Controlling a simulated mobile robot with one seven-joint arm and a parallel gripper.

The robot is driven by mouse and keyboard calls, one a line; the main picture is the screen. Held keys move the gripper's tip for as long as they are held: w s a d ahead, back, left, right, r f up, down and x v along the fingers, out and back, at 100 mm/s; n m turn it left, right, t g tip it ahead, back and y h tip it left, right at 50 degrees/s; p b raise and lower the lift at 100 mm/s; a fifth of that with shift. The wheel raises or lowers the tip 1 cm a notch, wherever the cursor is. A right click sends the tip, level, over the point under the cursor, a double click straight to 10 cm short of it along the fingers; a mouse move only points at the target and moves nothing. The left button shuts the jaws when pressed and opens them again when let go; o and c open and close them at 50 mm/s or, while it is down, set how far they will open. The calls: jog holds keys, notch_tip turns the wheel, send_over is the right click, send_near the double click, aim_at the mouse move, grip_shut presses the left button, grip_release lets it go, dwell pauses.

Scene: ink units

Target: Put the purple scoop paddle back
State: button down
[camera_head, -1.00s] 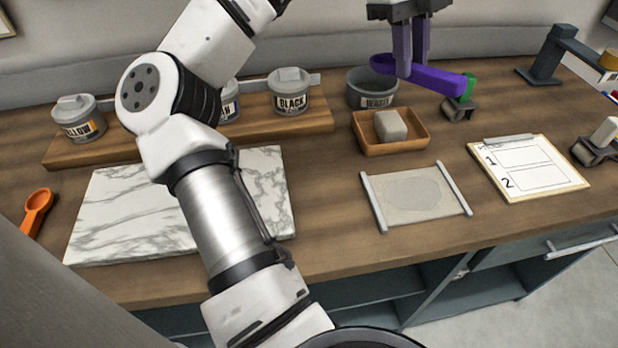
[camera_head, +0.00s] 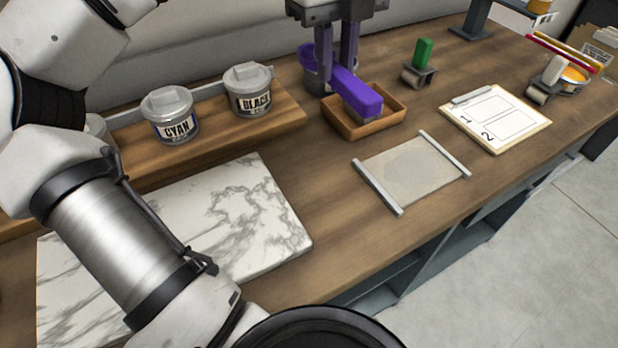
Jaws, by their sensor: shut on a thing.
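The purple scoop paddle (camera_head: 362,97) is held between the fingers of my gripper (camera_head: 336,62), above the counter. Its thick end points toward the lower right and overlaps the small wooden tray (camera_head: 349,131) in the picture. Whether it touches anything there, I cannot tell. My gripper is shut on the paddle, with its fingers pointing down.
A cyan jar (camera_head: 170,115) and black jar (camera_head: 249,90) stand on a wooden shelf board (camera_head: 215,135). A marble slab (camera_head: 240,215), a scraper mat (camera_head: 410,172), a clipboard (camera_head: 497,118) and a green-handled roller (camera_head: 420,62) lie around. Bare counter shows between slab and mat.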

aim_at(327, 179)
jog(key=shift+s+a+f, duration=0.1)
jog(key=shift+f, duration=0.1)
notch_tip(327, 179, down, 20)
jog(key=shift+r+p, duration=0.15)
jog(key=shift+p, duration=0.95)
jog(key=shift+f, duration=0.2)
jog(key=c, duration=1.3)
grip_release()
jog(key=shift+r, duration=0.1)
notch_tip(327, 179, up, 12)
jog(key=shift+r+b, duration=0.1)
jog(key=shift+b, duration=0.95)
